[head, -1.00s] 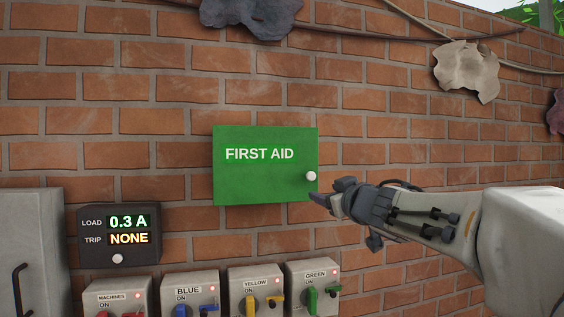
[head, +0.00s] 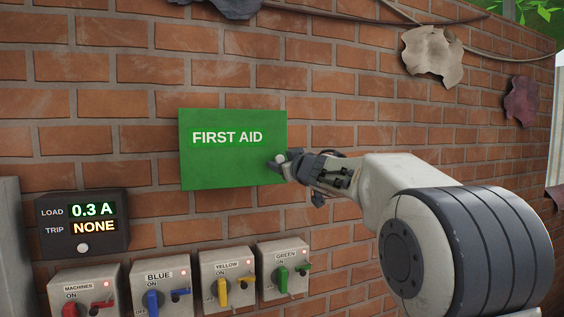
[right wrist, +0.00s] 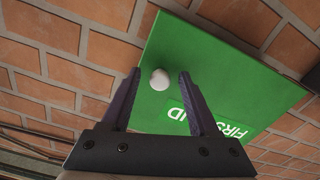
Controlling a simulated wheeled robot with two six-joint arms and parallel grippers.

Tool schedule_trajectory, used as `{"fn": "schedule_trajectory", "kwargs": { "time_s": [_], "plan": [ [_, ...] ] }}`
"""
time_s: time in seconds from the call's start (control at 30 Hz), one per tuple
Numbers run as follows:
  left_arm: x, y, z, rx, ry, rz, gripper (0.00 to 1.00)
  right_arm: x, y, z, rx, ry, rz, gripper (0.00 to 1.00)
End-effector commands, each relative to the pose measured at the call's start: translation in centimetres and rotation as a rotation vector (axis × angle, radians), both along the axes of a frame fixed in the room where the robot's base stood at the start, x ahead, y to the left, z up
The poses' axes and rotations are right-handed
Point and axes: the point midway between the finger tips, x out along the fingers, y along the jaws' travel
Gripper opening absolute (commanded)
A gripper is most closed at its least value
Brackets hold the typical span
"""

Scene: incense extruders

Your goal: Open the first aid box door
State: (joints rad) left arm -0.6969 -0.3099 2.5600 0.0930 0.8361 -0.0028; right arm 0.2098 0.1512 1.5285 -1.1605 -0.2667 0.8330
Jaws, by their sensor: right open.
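The green first aid box (head: 232,165) hangs on the brick wall with its door shut flat. Its round white knob (head: 281,159) is at the door's right edge, partly hidden by my right gripper (head: 282,163) in the head view. In the right wrist view the knob (right wrist: 159,79) lies between the two open fingers (right wrist: 158,84), nearer the left one, with the green door (right wrist: 240,75) behind it. Whether a finger touches the knob I cannot tell. My left gripper is not in view.
A load display (head: 83,224) is on the wall at lower left. Several switch boxes with coloured levers, such as the green one (head: 284,268), are below the first aid box. Dry leaves (head: 432,56) hang at upper right.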

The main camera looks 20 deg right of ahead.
Motion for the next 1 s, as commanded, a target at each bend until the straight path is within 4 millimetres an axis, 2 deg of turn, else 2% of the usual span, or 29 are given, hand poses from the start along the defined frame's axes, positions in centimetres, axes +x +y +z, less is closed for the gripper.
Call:
{"fn": "schedule_trajectory", "kwargs": {
  "time_s": [0.13,0.17,0.3,1.0],
  "plan": [
    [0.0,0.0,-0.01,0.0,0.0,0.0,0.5,-0.02,0.0,0.01,0.0,0.0,0.0,0.61],
    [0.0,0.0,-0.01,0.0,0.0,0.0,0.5,-0.02,0.0,0.01,0.0,0.0,0.0,0.53],
    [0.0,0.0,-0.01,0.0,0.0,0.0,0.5,-0.04,-0.01,0.01,0.0,0.0,0.0,0.0],
    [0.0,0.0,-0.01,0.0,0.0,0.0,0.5,-0.06,-0.05,0.04,0.0,0.0,-0.001,0.0]
  ]
}}
